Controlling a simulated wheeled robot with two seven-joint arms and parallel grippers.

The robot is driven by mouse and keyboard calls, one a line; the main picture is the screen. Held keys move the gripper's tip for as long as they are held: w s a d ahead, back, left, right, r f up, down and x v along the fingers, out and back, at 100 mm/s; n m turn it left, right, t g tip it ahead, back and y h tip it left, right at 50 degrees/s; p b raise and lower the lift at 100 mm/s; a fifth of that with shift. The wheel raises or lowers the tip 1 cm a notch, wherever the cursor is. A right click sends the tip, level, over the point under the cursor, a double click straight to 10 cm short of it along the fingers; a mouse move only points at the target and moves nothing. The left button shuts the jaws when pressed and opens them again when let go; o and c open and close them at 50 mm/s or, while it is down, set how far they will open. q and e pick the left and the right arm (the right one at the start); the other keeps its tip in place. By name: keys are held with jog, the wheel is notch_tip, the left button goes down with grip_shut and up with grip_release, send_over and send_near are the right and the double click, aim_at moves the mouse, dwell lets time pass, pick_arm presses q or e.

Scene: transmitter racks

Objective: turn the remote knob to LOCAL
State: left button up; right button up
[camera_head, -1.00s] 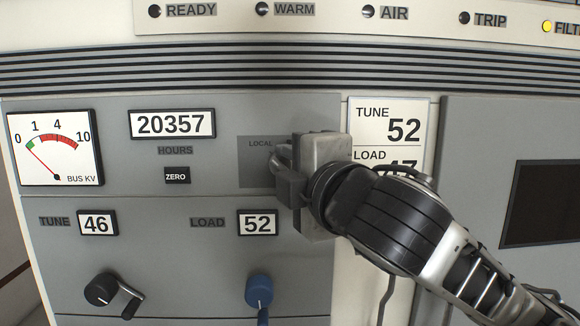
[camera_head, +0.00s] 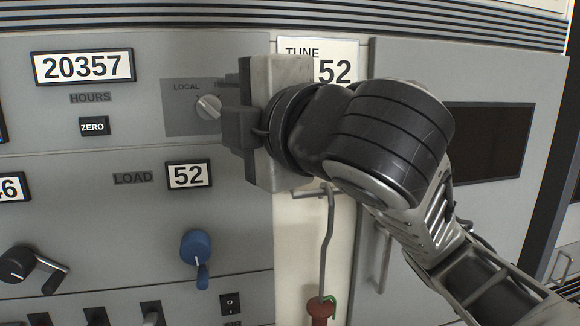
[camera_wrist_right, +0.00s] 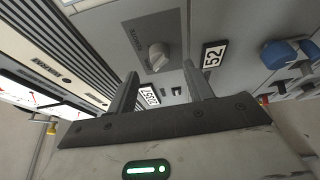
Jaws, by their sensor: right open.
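The light grey knob (camera_head: 208,107) sits on a darker grey plate (camera_head: 178,122) with the word LOCAL at its upper left. Its raised grip looks slanted toward the upper left, but the exact setting is hard to read. My right gripper (camera_head: 230,102) is just right of the knob, apart from it and empty. In the right wrist view the knob (camera_wrist_right: 158,57) shows beyond the open fingers (camera_wrist_right: 160,70), between their tips in the picture. The gripper hides the right part of the plate in the head view. My left gripper is not in view.
A blue knob (camera_head: 196,248) and a black crank (camera_head: 20,262) are below on the panel. The HOURS counter (camera_head: 83,66) and ZERO button (camera_head: 94,127) are left of the plate. A hooked rod (camera_head: 328,240) with a red end hangs below my right arm.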

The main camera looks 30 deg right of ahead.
pick_arm(q)
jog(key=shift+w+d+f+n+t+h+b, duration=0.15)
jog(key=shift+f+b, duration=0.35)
jog(key=shift+b, duration=0.55)
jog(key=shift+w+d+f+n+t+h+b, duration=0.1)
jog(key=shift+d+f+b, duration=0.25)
jog(key=shift+b, duration=0.75)
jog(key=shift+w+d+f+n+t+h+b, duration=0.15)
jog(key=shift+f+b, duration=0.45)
jog(key=shift+b, duration=0.45)
pick_arm(e)
jog(key=s+d, duration=0.1)
jog(key=s, duration=0.9)
jog(key=shift+s, duration=0.25)
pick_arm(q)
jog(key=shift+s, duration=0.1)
pick_arm(e)
jog(key=shift+d, duration=0.1)
